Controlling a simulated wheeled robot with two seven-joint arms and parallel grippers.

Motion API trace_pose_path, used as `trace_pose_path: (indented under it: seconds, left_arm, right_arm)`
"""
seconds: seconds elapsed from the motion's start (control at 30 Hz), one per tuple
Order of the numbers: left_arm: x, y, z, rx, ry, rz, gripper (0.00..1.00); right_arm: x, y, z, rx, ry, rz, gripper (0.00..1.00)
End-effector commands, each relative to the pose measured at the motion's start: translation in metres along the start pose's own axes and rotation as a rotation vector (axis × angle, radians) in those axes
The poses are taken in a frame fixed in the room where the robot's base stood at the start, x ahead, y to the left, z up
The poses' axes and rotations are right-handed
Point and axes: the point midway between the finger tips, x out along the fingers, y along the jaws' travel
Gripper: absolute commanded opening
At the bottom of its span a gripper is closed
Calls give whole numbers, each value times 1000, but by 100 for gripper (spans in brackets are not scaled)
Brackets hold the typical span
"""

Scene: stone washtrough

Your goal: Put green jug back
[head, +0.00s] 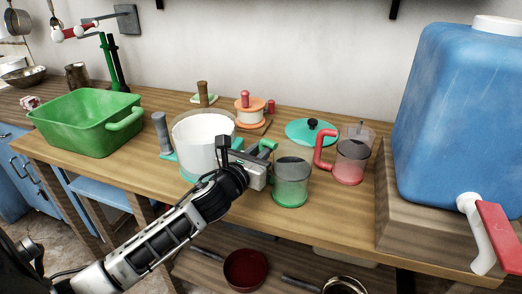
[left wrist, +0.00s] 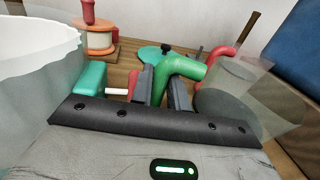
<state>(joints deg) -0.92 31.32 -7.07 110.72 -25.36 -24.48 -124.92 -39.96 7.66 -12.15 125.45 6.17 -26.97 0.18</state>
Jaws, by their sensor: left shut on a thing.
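The green jug (head: 291,185) is a clear cup with a green base and a green handle, upright near the front of the wooden counter. I cannot tell whether its base touches the wood. My left gripper (head: 266,156) comes from the left and is shut on the handle. In the left wrist view, the green handle (left wrist: 180,68) sits between the two dark fingers (left wrist: 163,88), and the clear cup wall (left wrist: 245,100) shows to the right. My right gripper is not in view.
A large whitish tub (head: 203,135) stands close left of the jug, and a red-handled jug (head: 352,160) close right. A teal lid (head: 305,132) lies behind. A green basin (head: 85,125) is far left. A blue water container (head: 455,115) stands right on a wooden block (head: 420,225).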

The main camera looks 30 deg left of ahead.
Motion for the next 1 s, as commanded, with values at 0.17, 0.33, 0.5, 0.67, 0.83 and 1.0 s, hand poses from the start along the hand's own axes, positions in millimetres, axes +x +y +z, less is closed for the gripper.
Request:
trace_pose_path:
  seconds: [0.17, 0.33, 0.5, 0.67, 0.83, 1.0]
  left_arm:
    - [0, 0, -2, 0, 1, 0, 38]
    - [0, 0, -2, 0, 1, 0, 38]
    - [-1, 0, 2, 0, 0, 0, 38]
    - [-24, 0, -1, 2, 4, -1, 38]
    - [-62, 0, -2, 1, 5, -2, 38]
    - [-94, 0, -1, 0, 3, -1, 38]
  right_arm:
    - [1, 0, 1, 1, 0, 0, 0]
    - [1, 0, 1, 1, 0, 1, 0]
    - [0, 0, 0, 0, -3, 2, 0]
    - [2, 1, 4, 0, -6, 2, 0]
    - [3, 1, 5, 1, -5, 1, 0]
    - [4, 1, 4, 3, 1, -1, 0]
